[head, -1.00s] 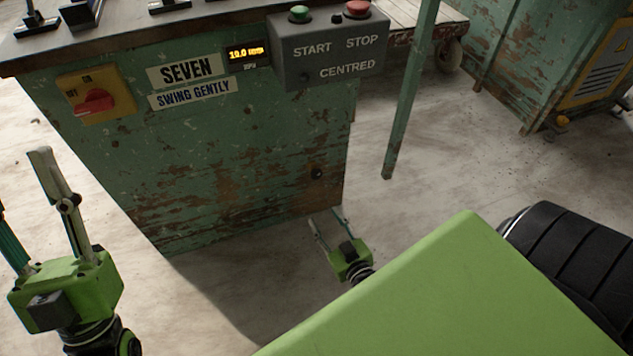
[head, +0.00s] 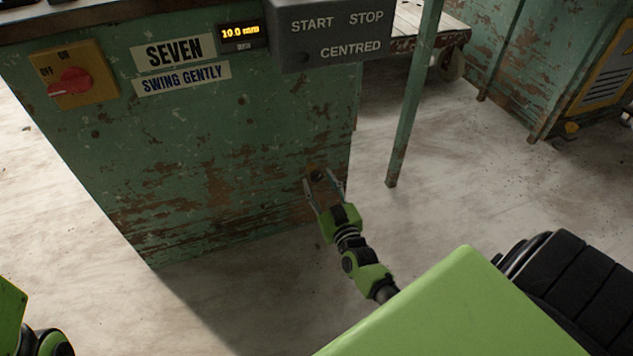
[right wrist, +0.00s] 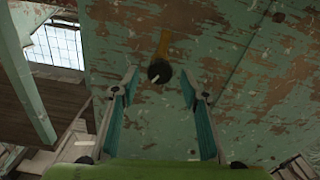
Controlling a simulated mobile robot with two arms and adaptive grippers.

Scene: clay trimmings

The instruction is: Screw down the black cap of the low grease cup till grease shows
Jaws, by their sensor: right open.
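The black cap (head: 316,174) of the low grease cup sits low on the green machine's front, near its right edge. In the right wrist view the cap (right wrist: 159,72) is a round black knob with a white mark, and an orange-brown streak runs up from it. My right gripper (head: 319,178) is open, its two fingers pointing at the panel with the cap between their tips in the picture. I see no finger touching the cap. I cannot make out any grease. Of my left gripper only a green part (head: 9,312) shows at the lower left edge; its fingers are out of frame.
The machine front (head: 190,150) carries a red-and-yellow switch (head: 72,78), a lit display (head: 241,33) and a grey START/STOP box (head: 335,35). A green post (head: 412,105) stands right of it. A low cart (head: 430,35) is behind. The floor in front is clear.

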